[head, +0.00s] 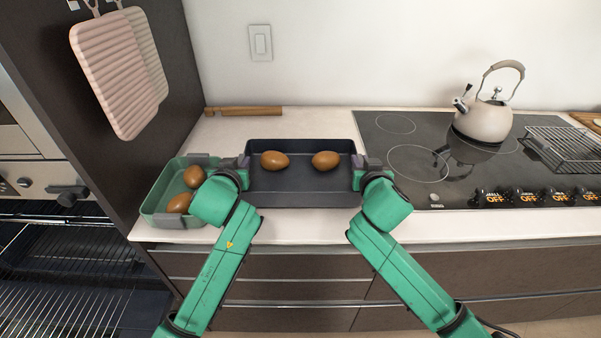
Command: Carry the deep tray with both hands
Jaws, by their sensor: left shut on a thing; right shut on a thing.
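The deep tray (304,200) is dark grey and rectangular, at the middle of the counter in the head view. Two brown egg-shaped items lie in it, a left one (274,161) and a right one (326,161). My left gripper (244,166) is shut on the tray's left end. My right gripper (358,166) is shut on its right end. The fingertips are small and partly hidden by my wrists. The tray looks level; I cannot tell whether it touches the counter.
A green tray (153,205) with brown items stands left, close to my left wrist. The cooktop (440,150) with a kettle (484,118) and wire rack (565,150) lies right. A rolling pin (245,111) lies behind. An open oven (60,260) is at far left.

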